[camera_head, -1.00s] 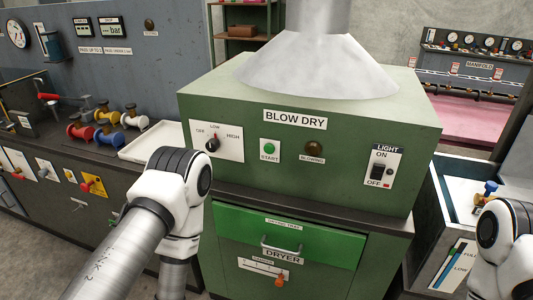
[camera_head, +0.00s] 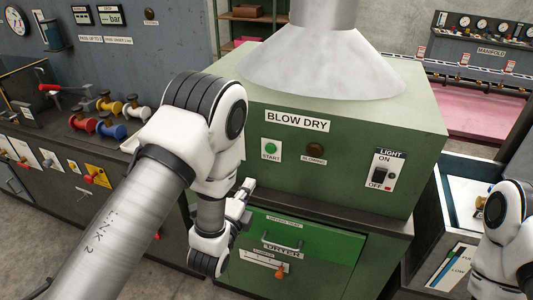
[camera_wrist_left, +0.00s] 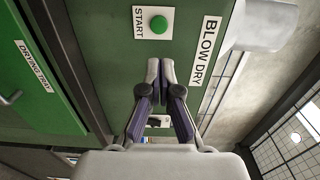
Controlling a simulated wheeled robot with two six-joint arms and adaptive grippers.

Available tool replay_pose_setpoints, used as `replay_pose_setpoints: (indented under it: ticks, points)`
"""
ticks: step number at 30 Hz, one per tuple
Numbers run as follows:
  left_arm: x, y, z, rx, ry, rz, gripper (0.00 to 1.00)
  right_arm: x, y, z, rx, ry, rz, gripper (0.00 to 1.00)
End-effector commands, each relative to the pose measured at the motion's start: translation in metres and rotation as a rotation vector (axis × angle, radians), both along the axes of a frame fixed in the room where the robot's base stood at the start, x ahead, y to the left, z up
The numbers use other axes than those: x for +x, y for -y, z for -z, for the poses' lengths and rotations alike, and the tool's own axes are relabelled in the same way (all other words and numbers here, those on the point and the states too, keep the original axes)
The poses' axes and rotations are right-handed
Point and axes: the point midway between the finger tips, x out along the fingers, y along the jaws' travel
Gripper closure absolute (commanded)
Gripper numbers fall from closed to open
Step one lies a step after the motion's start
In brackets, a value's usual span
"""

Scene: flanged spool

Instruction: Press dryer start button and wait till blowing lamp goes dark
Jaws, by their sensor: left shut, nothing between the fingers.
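The green START button (camera_head: 271,147) sits on a white plate on the front of the green BLOW DRY dryer (camera_head: 345,165). The brown blowing lamp (camera_head: 314,149) is right of it and looks dark. My left gripper (camera_head: 247,186) is in front of the dryer, below and left of the button, partly hidden by my arm. In the left wrist view its fingers (camera_wrist_left: 160,68) are shut together and empty, pointing toward the panel, with the START button (camera_wrist_left: 158,25) just beyond the tips. The fingers appear apart from the button. My right gripper is out of view.
The dryer's drying tray drawer (camera_head: 290,235) is below the panel, and the light switch (camera_head: 382,171) is at the right. A large hood (camera_head: 320,65) stands on top. My left arm hides the power knob. Coloured spools (camera_head: 110,130) lie on the left bench.

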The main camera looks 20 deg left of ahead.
Motion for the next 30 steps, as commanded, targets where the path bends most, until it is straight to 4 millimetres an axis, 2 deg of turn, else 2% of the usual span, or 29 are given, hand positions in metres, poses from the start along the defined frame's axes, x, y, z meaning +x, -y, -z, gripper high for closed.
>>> replay_pose_setpoints:
  ticks: [4, 7, 21, 26, 30]
  points:
    - [0.004, 0.000, 0.000, -0.001, -0.001, -0.001, 1.00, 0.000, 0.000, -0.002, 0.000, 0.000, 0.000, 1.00]
    - [0.014, 0.000, -0.002, -0.002, 0.001, -0.001, 1.00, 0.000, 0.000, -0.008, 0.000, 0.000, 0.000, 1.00]
    - [0.111, 0.003, -0.004, -0.002, -0.001, -0.001, 1.00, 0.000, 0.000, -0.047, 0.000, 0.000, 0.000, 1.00]
    - [0.133, 0.004, -0.002, -0.002, -0.002, -0.001, 1.00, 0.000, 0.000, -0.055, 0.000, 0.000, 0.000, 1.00]
    - [0.140, 0.005, 0.000, -0.001, -0.003, 0.000, 1.00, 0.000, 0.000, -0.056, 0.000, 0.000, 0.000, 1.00]
